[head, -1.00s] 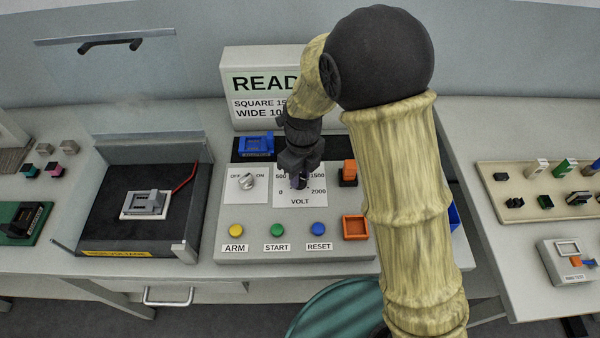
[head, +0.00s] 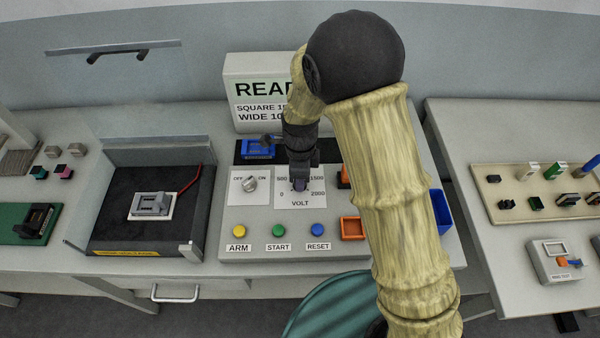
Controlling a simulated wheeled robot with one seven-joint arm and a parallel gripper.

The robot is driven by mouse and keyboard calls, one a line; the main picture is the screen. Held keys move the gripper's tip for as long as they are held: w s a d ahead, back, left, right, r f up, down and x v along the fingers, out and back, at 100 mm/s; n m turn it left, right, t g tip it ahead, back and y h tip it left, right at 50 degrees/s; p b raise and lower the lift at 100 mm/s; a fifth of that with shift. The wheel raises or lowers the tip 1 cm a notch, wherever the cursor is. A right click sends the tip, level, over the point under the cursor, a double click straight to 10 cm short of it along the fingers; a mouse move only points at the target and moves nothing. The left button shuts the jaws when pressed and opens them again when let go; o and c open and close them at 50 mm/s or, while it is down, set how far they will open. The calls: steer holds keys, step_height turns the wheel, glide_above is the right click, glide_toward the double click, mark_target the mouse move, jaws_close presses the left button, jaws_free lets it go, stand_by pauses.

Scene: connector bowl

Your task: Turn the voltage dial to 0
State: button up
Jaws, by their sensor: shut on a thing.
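The voltage dial (head: 299,188) sits on the white VOLT plate (head: 312,203) of the grey control panel.
Left of the dial is an OFF/ON knob (head: 250,184). In front are the yellow ARM (head: 239,231), green START (head: 279,231) and blue RESET (head: 319,230) buttons and an orange square frame (head: 353,228). A READ sign box (head: 255,72) stands behind. A black tray (head: 120,236) is at left.

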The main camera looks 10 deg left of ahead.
steer(key=n+p, duration=0.1)
steer(key=n, duration=0.3)
steer(key=shift+r+n, duration=0.1)
steer(key=shift+n, duration=0.3)
steer(key=n, duration=0.5)
steer(key=shift+a+p, duration=0.15)
steer(key=shift+p, duration=0.2)
steer(key=n, duration=0.5)
steer(key=shift+n+t, duration=0.3)
steer(key=shift+n, duration=0.1)
steer(key=n, duration=0.4)
steer(key=shift+n, duration=0.3)
steer(key=n, duration=1)
steer(key=shift+t+p, duration=0.3)
steer(key=n+p, duration=0.1)
steer(key=n, duration=0.4)
steer(key=shift+s, duration=0.1)
steer(key=n+p, duration=0.2)
steer(key=n, duration=0.2)
steer(key=shift+n, duration=0.4)
